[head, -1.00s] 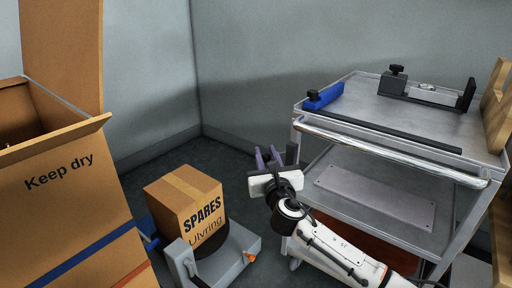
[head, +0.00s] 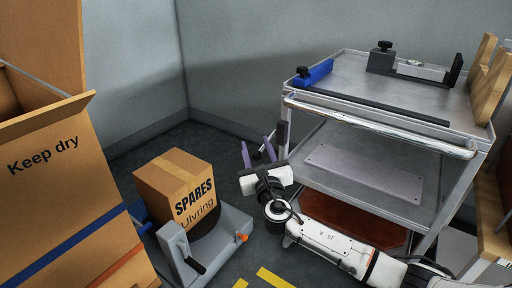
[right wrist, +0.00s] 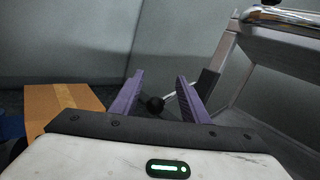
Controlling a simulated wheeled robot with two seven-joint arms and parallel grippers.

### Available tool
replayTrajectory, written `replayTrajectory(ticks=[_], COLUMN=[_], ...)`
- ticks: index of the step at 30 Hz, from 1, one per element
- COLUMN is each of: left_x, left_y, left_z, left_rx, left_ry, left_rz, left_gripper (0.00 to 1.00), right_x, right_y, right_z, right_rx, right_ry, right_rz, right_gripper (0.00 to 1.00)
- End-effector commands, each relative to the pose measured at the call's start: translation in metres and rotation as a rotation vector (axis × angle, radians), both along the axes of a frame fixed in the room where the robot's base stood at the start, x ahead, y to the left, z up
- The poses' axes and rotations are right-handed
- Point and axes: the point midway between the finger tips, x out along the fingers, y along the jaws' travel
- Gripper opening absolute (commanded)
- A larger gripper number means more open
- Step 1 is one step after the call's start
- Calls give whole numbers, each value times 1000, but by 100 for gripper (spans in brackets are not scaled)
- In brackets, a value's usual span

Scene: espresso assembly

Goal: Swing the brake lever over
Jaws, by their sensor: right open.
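The brake lever, a thin pale rod with a black ball knob (right wrist: 155,104), shows between and beyond my right fingers in the right wrist view. The rod runs from the knob to the right, behind the right finger, towards a dark plate (right wrist: 207,84) on the trolley's leg. In the head view the knob (head: 257,155) is a small dark spot between the fingers. My right gripper (head: 257,148) is open, its two purple fingers (right wrist: 160,76) pointing towards the trolley's left leg. I cannot tell whether either finger touches the lever. My left gripper is out of view.
The grey trolley (head: 365,175) stands right of the gripper, with a chrome handle (head: 380,127) above it. A SPARES carton (head: 178,188) sits on a grey stand (head: 222,238) to the left. A large open carton (head: 60,190) stands at far left.

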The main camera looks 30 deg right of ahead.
Motion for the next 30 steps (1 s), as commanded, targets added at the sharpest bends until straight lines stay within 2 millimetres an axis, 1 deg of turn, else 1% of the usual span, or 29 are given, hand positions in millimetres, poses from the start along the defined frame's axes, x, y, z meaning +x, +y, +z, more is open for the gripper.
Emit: replayTrajectory(ticks=[2, 5, 9, 12, 15, 20, 28, 30], left_x=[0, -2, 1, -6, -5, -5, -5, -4], left_y=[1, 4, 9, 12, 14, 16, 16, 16], left_z=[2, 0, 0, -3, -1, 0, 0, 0], left_rx=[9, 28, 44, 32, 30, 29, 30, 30], left_ry=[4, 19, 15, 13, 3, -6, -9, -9], left_rz=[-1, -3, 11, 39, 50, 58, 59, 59], left_gripper=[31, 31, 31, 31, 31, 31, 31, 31], right_x=[-9, -26, -53, -71, -83, -94, -95, -96], right_y=[3, 8, 17, 22, 27, 29, 30, 30], right_z=[0, -1, -4, -6, -8, -10, -10, -11], right_rx=[0, 0, 1, 1, 0, 1, 0, 13], right_ry=[2, 5, 5, 4, 4, 3, 1, 3], right_rz=[1, 2, 1, 0, 0, -1, -1, -1], right_gripper=[41, 41, 41, 41, 41, 41, 41, 30])
